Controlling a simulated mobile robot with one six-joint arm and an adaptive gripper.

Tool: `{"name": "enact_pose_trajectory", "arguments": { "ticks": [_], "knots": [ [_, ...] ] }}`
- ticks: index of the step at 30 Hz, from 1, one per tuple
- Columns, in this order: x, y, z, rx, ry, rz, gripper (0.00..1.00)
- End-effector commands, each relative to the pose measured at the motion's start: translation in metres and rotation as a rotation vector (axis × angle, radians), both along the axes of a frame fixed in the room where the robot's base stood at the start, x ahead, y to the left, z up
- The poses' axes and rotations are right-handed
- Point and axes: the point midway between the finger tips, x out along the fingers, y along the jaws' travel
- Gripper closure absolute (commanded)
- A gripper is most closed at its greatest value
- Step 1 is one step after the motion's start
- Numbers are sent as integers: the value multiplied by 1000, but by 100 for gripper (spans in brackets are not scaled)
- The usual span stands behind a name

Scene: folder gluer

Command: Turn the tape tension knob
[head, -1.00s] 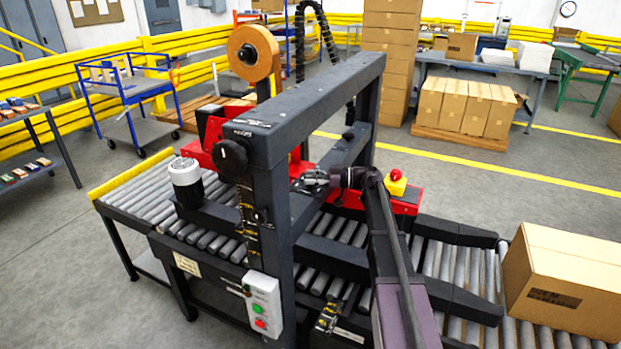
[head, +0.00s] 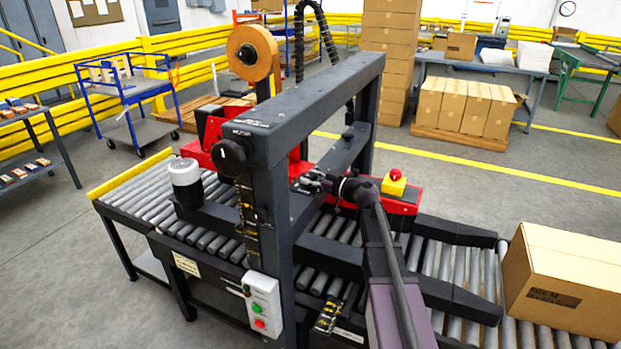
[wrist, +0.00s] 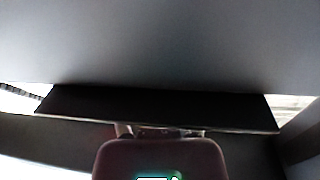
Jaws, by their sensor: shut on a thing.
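The carton sealer has a dark frame (head: 318,95) over its roller bed, with a red tape head (head: 212,140) inside. My gripper (head: 308,182) is in the frame opening, just right of the near column, at the tape head. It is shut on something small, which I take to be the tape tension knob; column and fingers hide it. In the wrist view, a broad grey surface and a dark edge fill most of the picture. My gripper (wrist: 160,131) shows only at the bottom, its fingertips hidden. A black round knob (head: 229,157) on the near column stands apart from my gripper.
The tape roll (head: 252,52) stands above the frame. A red emergency button on a yellow box (head: 394,183) is close right of my wrist. A button panel (head: 263,303) hangs on the near column. A carton (head: 562,283) sits on the rollers at right.

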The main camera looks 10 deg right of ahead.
Motion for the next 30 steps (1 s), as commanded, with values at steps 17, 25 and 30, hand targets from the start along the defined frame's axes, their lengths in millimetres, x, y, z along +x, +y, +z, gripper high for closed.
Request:
{"name": "enact_pose_trajectory", "arguments": {
  "ticks": [17, 25, 30],
  "knots": [
    [-1, 2, 1, 3, 0, -414, 86],
    [1, 2, 1, 3, 0, -516, 86],
    [2, 2, 1, 3, 0, -540, 86]
  ]
}}
